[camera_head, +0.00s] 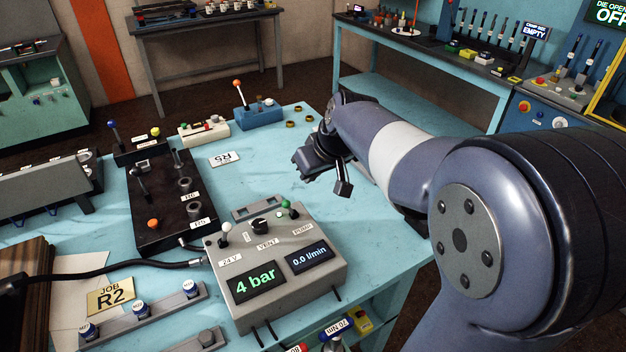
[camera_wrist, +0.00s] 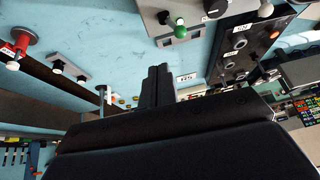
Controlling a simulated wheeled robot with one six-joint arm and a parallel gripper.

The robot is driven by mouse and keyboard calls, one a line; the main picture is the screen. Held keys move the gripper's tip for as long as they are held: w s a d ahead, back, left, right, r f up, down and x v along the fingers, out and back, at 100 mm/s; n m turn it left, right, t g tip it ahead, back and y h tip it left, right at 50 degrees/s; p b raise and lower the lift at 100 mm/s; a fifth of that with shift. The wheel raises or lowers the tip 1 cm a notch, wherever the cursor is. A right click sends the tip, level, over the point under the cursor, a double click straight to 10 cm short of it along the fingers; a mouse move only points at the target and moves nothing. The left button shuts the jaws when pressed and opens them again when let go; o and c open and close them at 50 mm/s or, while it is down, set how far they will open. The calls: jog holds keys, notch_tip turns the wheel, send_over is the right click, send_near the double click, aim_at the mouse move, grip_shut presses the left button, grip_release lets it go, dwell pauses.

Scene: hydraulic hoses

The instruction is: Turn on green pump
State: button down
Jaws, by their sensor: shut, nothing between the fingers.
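The grey control box (camera_head: 285,285) stands on the blue table and reads 4 bar and 0.0 l/min. The green-tipped pump lever (camera_head: 287,205) is at its back right, by a PUMP label. It also shows at the top of the wrist view (camera_wrist: 180,24). Beside it are a black VENT knob (camera_head: 260,226) and a white-tipped 24 V lever (camera_head: 225,229). My gripper (camera_head: 343,188) is shut and empty, above the table behind and right of the box, apart from the green lever. In the wrist view its dark fingers (camera_wrist: 157,82) point up below the lever.
A black valve block (camera_head: 172,205) with levers stands left of the box, with a hose (camera_head: 150,263) at its front. A blue box with an orange-tipped lever (camera_head: 258,113) is behind. The tabletop (camera_head: 255,175) between is mostly bare.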

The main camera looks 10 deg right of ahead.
jog(key=s+r, duration=0.3)
jog(key=r, duration=0.2)
jog(key=shift+s+b, duration=0.2)
jog(key=shift+b, duration=0.15)
